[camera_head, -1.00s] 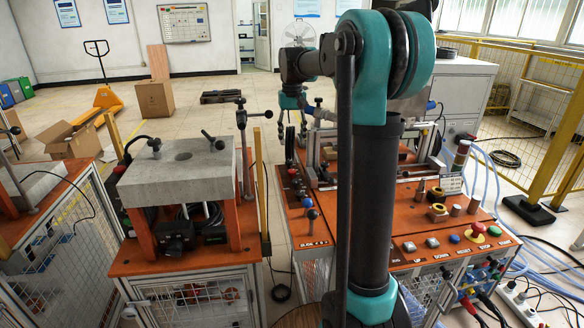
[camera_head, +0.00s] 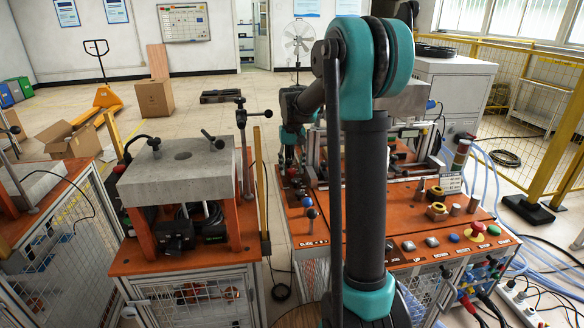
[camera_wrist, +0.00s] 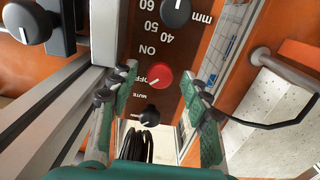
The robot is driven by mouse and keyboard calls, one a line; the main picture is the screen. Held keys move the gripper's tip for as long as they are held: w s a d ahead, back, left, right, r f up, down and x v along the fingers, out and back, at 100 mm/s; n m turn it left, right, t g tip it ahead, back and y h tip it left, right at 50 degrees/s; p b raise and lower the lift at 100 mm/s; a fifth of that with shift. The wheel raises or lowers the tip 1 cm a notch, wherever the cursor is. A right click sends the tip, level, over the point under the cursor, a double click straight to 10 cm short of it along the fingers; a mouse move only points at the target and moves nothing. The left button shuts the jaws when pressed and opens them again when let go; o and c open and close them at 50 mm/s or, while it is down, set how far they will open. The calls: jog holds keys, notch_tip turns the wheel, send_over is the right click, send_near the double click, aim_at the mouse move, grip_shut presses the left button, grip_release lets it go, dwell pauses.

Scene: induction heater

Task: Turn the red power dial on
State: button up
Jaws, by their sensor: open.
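The red power dial (camera_wrist: 160,77) is a small round knob on a dark panel in the wrist view, close to the words ON and OFF. A pale mark on it points toward the lower left, near OFF. My gripper (camera_wrist: 158,76) is open, with one green finger on each side of the dial in the picture. I cannot tell whether either finger touches it. In the head view my gripper (camera_head: 289,165) is low over the left end of the orange heater bench (camera_head: 330,222), and the dial cannot be made out there.
A black knob (camera_wrist: 150,115) marked MUTE sits just below the red dial, and another black knob (camera_wrist: 176,12) is above it. A metal profile runs left of the panel. A grey-topped orange stand (camera_head: 180,170) stands left of the bench, with a narrow floor gap between.

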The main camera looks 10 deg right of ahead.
jog(key=shift+c, duration=0.4)
grip_shut()
jog(key=shift+m, duration=0.4)
jog(key=m, duration=0.3)
jog(key=shift+m, duration=0.4)
jog(key=m, duration=1.3)
jog(key=shift+m, duration=0.3)
